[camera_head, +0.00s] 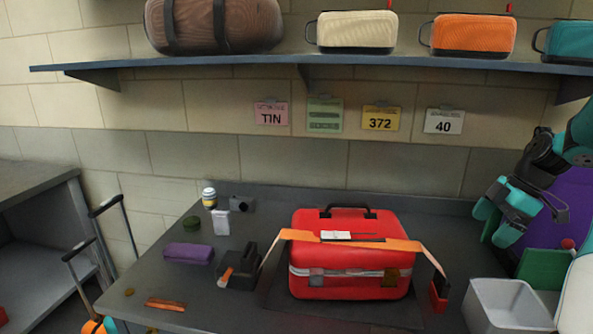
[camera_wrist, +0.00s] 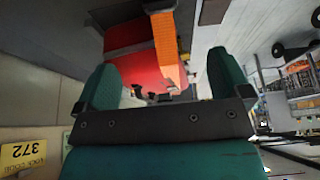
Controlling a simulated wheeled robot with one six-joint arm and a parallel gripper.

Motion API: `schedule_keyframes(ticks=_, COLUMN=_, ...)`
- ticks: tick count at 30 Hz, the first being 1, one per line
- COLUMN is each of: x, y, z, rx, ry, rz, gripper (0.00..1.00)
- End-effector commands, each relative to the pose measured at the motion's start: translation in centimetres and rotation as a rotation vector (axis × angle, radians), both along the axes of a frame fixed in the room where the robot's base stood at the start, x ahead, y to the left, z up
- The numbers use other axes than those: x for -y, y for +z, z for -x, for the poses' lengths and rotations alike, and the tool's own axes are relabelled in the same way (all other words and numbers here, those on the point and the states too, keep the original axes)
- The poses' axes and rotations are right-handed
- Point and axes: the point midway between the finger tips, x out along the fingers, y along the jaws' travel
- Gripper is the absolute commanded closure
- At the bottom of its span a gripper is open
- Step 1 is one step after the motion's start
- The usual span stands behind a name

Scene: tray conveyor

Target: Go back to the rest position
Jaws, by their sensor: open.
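My gripper (camera_head: 508,212) is at the right of the head view, raised above the right end of the table, with its teal fingers apart and nothing between them. In the wrist view the two teal fingers (camera_wrist: 160,82) stand wide apart. Beyond them the red suitcase (camera_wrist: 128,32) and its orange strap (camera_wrist: 167,48) show, out of reach of the fingers. In the head view the red suitcase (camera_head: 345,262) stands on the dark table (camera_head: 240,308), with the orange strap (camera_head: 385,243) laid across its top and hanging down both sides.
A grey bin (camera_head: 503,303) stands at the table's right front. A black strap dispenser (camera_head: 240,270), purple case (camera_head: 188,253) and small items lie left of the suitcase. A shelf (camera_head: 330,65) with bags runs above. Tags, including a yellow 372 tag (camera_head: 380,118), hang on the wall.

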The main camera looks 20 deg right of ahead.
Motion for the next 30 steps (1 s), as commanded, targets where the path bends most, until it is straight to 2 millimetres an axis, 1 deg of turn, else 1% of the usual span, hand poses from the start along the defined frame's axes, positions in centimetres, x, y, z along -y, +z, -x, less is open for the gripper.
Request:
schedule_keyframes(ticks=2, x=-0.3, y=0.1, z=-0.2, rx=-0.002, ry=0.0, rz=0.0, gripper=0.05)
schedule_keyframes(ticks=4, x=-1.6, y=0.6, z=-1.0, rx=-0.01, ry=-0.001, rz=-0.001, gripper=0.05)
schedule_keyframes(ticks=5, x=-2.6, y=0.9, z=-1.4, rx=-0.016, ry=-0.005, rz=-0.003, gripper=0.05)
schedule_keyframes(ticks=7, x=-5.8, y=1.9, z=-2.9, rx=-0.038, ry=-0.017, rz=-0.007, gripper=0.05)
schedule_keyframes(ticks=8, x=-7.6, y=2.4, z=-3.5, rx=-0.049, ry=-0.025, rz=-0.009, gripper=0.05)
schedule_keyframes(ticks=9, x=-10.4, y=3.1, z=-4.3, rx=-0.067, ry=-0.038, rz=-0.012, gripper=0.05)
schedule_keyframes(ticks=11, x=-15.1, y=4.2, z=-4.9, rx=-0.097, ry=-0.062, rz=-0.016, gripper=0.05)
schedule_keyframes(ticks=12, x=-18.3, y=4.9, z=-5.0, rx=-0.117, ry=-0.082, rz=-0.019, gripper=0.05)
schedule_keyframes(ticks=14, x=-23.0, y=5.8, z=-4.6, rx=-0.147, ry=-0.11, rz=-0.023, gripper=0.05)
schedule_keyframes(ticks=15, x=-26.0, y=6.3, z=-3.9, rx=-0.165, ry=-0.13, rz=-0.026, gripper=0.05)
schedule_keyframes(ticks=17, x=-30.2, y=6.9, z=-2.4, rx=-0.192, ry=-0.16, rz=-0.031, gripper=0.05)
schedule_keyframes(ticks=18, x=-32.8, y=7.2, z=-1.1, rx=-0.212, ry=-0.181, rz=-0.034, gripper=0.05)
schedule_keyframes(ticks=20, x=-36.2, y=7.6, z=1.1, rx=-0.236, ry=-0.21, rz=-0.039, gripper=0.05)
schedule_keyframes(ticks=21, x=-38.1, y=7.7, z=2.7, rx=-0.254, ry=-0.23, rz=-0.043, gripper=0.05)
schedule_keyframes(ticks=24, x=-41.4, y=7.9, z=6.5, rx=-0.29, ry=-0.273, rz=-0.05, gripper=0.05)
schedule_keyframes(ticks=25, x=-42.1, y=7.8, z=7.5, rx=-0.299, ry=-0.284, rz=-0.053, gripper=0.05)
schedule_keyframes(ticks=27, x=-43.3, y=7.8, z=9.4, rx=-0.318, ry=-0.306, rz=-0.056, gripper=0.05)
schedule_keyframes(ticks=30, x=-44.0, y=7.7, z=11.0, rx=-0.335, ry=-0.328, rz=-0.059, gripper=0.05)
